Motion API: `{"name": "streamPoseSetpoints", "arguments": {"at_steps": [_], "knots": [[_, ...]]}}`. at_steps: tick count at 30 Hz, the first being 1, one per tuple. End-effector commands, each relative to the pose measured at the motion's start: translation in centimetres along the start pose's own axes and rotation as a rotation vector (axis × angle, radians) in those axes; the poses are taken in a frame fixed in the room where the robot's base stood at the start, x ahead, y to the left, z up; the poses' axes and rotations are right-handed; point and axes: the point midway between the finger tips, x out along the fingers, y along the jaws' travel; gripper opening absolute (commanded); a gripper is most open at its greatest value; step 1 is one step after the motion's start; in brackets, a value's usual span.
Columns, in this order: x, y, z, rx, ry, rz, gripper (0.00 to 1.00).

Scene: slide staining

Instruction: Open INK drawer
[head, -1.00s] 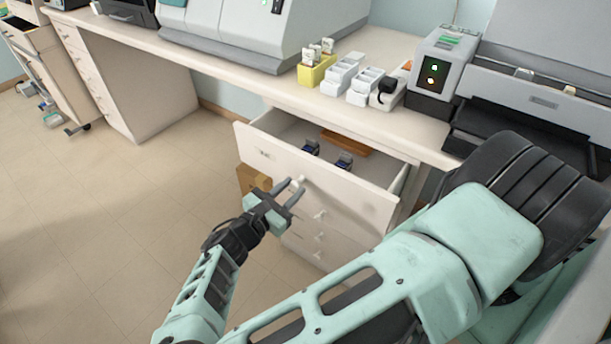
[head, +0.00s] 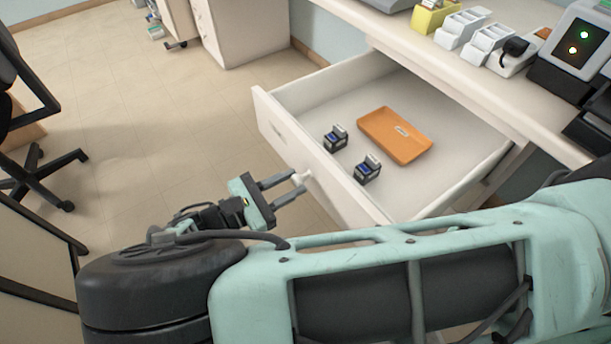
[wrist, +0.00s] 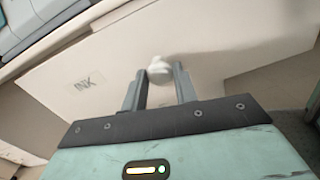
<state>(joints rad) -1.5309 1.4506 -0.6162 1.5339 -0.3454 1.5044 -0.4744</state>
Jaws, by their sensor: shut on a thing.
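The INK drawer (head: 292,140) is pulled well out from under the counter in the head view. Its front carries the label INK (wrist: 87,82) in the wrist view. My gripper (head: 299,183) is at the drawer front, shut on its small white knob (wrist: 159,70). The knob sits between the two fingertips (wrist: 160,80) in the wrist view. Inside the drawer lie two small dark ink bottles (head: 335,138) (head: 367,170) with blue labels and an orange case (head: 396,135).
The counter (head: 455,75) above holds a yellow rack (head: 432,18), white racks (head: 473,30) and a dark device with lit lamps (head: 577,45). A black chair (head: 40,150) stands at far left. The floor (head: 150,120) left of the drawer is clear.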

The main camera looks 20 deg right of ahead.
Motion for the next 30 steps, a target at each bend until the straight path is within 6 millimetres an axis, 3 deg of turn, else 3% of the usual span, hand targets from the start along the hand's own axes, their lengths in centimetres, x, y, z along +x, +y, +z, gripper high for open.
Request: {"name": "streamPoseSetpoints", "arguments": {"at_steps": [6, 16, 17, 19, 30], "knots": [[-1.03, -0.07, -0.09, 0.000, 0.001, 0.000, 0.00], [-1.07, -0.08, -0.08, -0.001, 0.001, 0.000, 0.00], [-1.07, -0.08, -0.08, -0.001, 0.001, 0.000, 0.31], [-1.06, -0.08, -0.08, -0.001, 0.001, 0.000, 0.50], [-0.93, -0.02, -0.02, -0.001, 0.000, -0.002, 0.50]]}}
